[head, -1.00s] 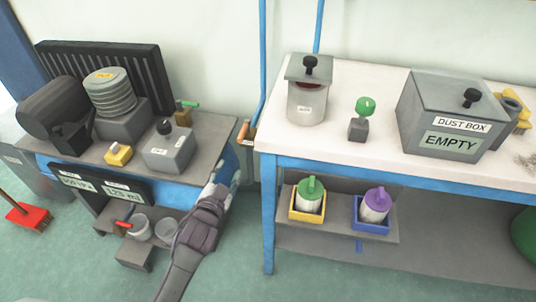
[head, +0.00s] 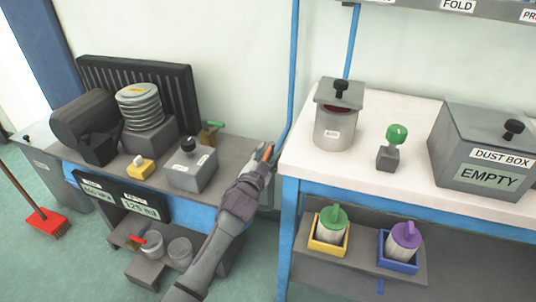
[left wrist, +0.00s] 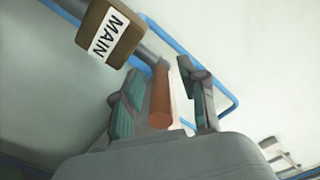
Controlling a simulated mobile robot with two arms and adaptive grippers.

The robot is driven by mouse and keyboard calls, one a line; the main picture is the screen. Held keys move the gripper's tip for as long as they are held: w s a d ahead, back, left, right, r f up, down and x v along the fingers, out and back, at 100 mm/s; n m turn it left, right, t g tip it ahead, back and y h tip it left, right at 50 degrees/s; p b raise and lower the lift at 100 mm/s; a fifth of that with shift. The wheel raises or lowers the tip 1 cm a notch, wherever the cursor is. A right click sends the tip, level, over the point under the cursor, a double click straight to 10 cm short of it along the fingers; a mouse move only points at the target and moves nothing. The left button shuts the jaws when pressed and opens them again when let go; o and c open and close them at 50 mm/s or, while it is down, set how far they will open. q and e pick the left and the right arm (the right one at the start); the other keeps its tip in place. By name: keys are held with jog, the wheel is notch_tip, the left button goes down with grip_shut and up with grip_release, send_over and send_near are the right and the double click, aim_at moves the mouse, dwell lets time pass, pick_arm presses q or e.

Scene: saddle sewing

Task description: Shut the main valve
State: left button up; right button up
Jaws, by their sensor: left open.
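The main valve is a brown block with a MAIN label (left wrist: 110,33) in the left wrist view, with a grey stem and an orange-brown lever handle (left wrist: 160,98). The lever also shows in the head view (head: 268,152), beside the blue pipe at the left end of the white table. My left gripper (head: 261,158) is at the lever. In the left wrist view its open fingers (left wrist: 163,75) stand on either side of the lever, which lies between them. I cannot tell whether either finger touches it. In the head view the gripper hides the valve body. My right gripper is not in view.
The white table (head: 305,160) stands close on the right, with a grey pot (head: 334,125) and dust box (head: 485,150). The left bench holds a lidded grey box (head: 190,172) and a small green-handled valve (head: 210,132). A blue pipe (head: 290,105) runs up the wall.

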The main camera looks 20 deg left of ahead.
pick_arm(q)
jog(key=shift+w, duration=0.35)
